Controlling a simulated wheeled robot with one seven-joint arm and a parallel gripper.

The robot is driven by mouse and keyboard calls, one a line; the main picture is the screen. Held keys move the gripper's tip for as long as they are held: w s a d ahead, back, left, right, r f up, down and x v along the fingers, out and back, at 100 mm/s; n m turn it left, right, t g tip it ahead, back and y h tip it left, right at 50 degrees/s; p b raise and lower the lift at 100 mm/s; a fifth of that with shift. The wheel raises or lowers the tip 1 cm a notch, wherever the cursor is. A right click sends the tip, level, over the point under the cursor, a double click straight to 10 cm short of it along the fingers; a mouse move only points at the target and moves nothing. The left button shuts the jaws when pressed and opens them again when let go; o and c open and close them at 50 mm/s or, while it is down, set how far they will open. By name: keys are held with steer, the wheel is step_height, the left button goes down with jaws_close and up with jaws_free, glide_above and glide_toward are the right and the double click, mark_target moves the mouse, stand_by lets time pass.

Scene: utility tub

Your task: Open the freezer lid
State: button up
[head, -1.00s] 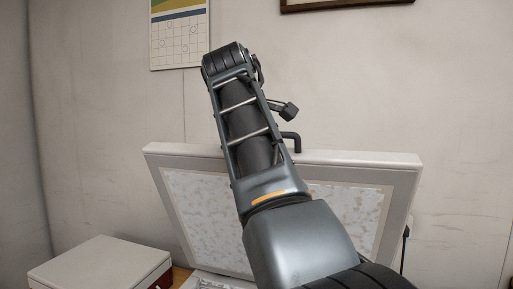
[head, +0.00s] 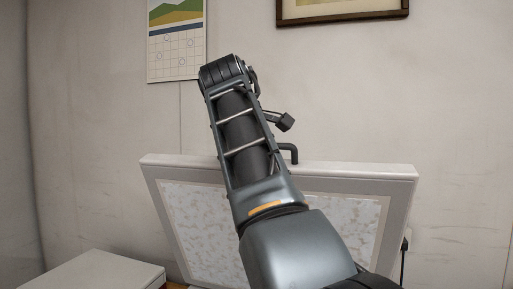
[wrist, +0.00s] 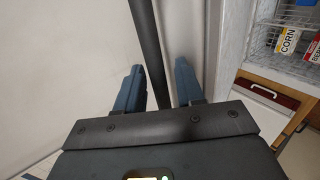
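The freezer lid (head: 270,172) stands raised and steep in the head view, its pale frosted underside facing me. A dark handle (head: 290,150) sticks up from its top edge. My arm crosses in front of the lid and hides its middle. In the wrist view, my gripper (wrist: 160,84) has its two blue fingers apart. A dark bar (wrist: 147,40), which looks like the handle, runs between them, closer to the left finger. I cannot tell whether it touches. The gripper's fingers are hidden in the head view.
A white-topped box (head: 95,272) stands at lower left. A calendar (head: 176,42) and a framed picture (head: 340,10) hang on the wall behind. The wrist view shows a white wire basket (wrist: 231,28) with a package labelled CORN (wrist: 288,40), and a dark red box (wrist: 262,94).

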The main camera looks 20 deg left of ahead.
steer(key=b+v, duration=0.2)
steer(key=v, duration=0.5)
steer(key=shift+s, duration=0.2)
steer(key=shift+r, duration=0.15)
